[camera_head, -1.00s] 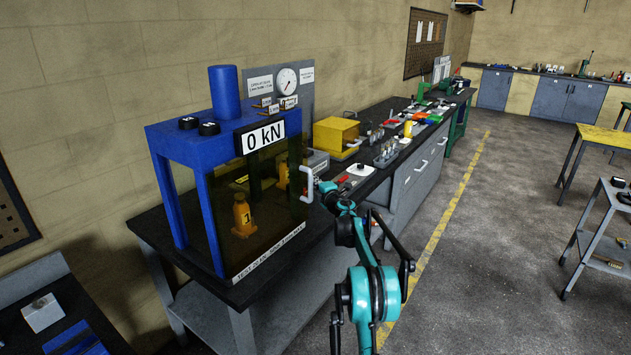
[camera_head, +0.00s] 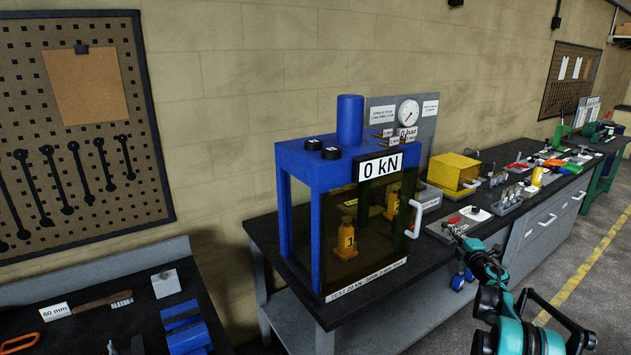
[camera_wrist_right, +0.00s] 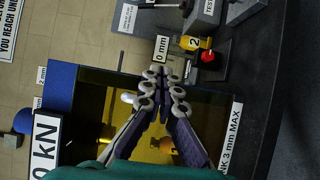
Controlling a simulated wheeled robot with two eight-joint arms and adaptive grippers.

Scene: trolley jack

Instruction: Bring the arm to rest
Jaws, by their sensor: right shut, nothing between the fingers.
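My right gripper (camera_head: 455,232) is just right of the press's front guard, over the bench. In the right wrist view the fingers of this gripper (camera_wrist_right: 161,76) meet at their tips, with nothing held. The blue press (camera_head: 299,163) stands on the dark bench, its display reading 0 kN. Its tinted guard (camera_head: 372,252) covers the front, and the white handle (camera_head: 415,219) is left of my right gripper, apart from it in the picture. An orange jack marked 1 (camera_head: 346,242) shows through the guard, with another orange body (camera_head: 391,206) behind it. My left gripper is out of view.
A yellow box (camera_head: 452,173) and trays with small parts stand along the bench to the right. At lower left, another bench holds a brush (camera_head: 98,302) and a blue block (camera_head: 186,332). The floor at the right (camera_head: 596,292) is clear.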

